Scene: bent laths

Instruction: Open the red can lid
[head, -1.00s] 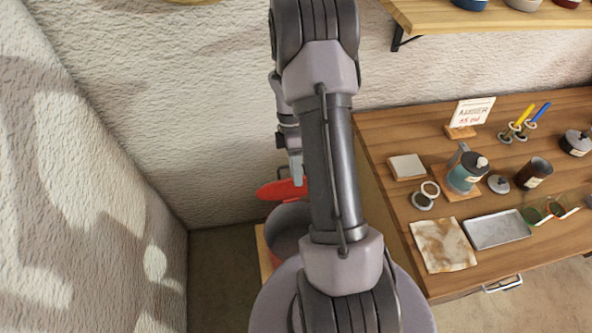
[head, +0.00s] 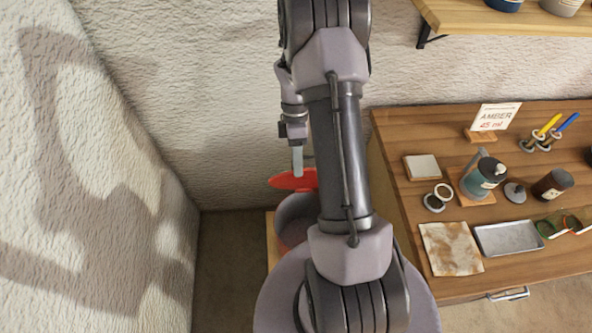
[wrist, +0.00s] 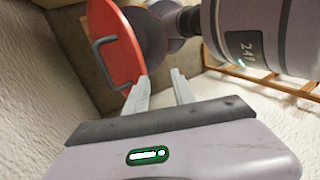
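The red lid (head: 291,181) stands raised behind the mouth of the can (head: 294,215), whose grey inside shows partly in the head view. My arm hides the right side of both. In the wrist view the lid (wrist: 112,38) is a red disc with a grey bar handle (wrist: 104,50) on its face; part of the can is beside it. My gripper (wrist: 158,78) is open, with a gap between its fingers. One finger overlaps the lid's lower edge in that view; I cannot tell whether it touches. In the head view my gripper (head: 298,168) is at the lid.
The can stands on a wooden board (head: 271,240) in the corner between two rough walls. A wooden bench (head: 400,215) with jars, a cloth (head: 450,248) and a metal tray (head: 508,238) is on the right. A shelf (head: 500,22) hangs above it.

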